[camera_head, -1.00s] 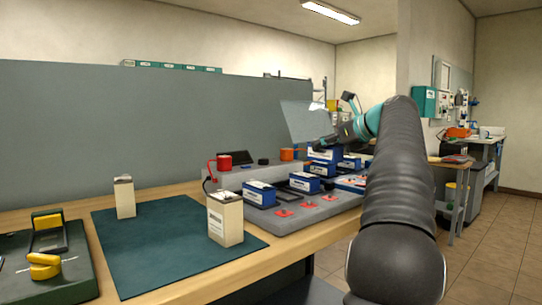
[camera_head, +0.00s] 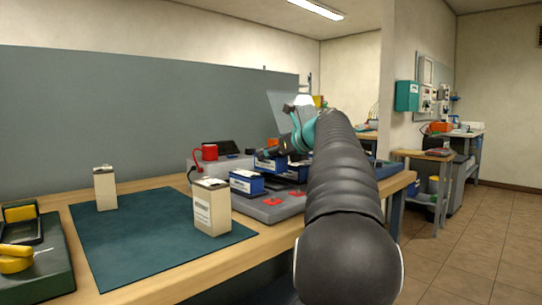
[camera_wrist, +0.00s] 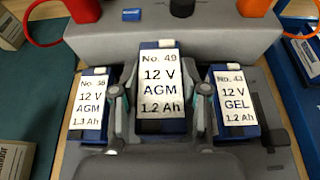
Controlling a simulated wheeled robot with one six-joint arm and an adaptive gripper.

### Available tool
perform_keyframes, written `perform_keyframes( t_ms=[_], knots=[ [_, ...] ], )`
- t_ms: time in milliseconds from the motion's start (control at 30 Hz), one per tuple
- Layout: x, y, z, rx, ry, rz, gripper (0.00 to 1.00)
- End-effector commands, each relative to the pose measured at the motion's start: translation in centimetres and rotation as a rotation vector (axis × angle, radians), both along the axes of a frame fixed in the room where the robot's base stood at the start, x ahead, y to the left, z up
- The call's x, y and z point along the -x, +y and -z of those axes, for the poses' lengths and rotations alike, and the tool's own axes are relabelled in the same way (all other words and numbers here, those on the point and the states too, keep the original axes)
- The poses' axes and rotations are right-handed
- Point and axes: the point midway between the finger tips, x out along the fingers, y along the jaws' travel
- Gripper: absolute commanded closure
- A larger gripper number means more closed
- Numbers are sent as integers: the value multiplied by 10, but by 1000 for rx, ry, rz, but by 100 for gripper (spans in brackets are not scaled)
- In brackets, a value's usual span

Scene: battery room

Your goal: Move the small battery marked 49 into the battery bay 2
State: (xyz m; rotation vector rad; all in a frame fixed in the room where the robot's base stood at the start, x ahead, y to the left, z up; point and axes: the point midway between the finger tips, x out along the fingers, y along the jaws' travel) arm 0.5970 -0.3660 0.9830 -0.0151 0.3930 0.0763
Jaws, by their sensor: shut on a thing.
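The small battery marked 49 (camera_wrist: 158,90) is blue with a white label reading 12 V AGM 1.2 Ah. My gripper (camera_wrist: 161,108) is shut on it, one finger along each side. In the head view my gripper (camera_head: 273,153) holds the battery (camera_head: 269,166) over the grey bay block (camera_head: 272,212). In the wrist view it is in line with the gap between the battery marked 38 (camera_wrist: 92,105) and the battery marked 43 (camera_wrist: 235,103). Its underside is hidden, so I cannot tell whether it touches the block. No bay number is readable.
Neighbouring batteries stand close to both fingers. A red clamp with cable (camera_head: 208,153) is behind the block. The mat's middle is clear.

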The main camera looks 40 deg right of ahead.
Motion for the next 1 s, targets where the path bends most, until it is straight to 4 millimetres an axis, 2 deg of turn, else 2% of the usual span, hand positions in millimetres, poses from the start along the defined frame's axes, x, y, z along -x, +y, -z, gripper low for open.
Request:
perform_keyframes(
  t_ms=[100,367,1000],
  knots=[
    [0,0,14,1,-3,1,100],
    [0,0,30,1,-3,1,100],
    [0,0,31,1,-3,1,100]
  ],
)
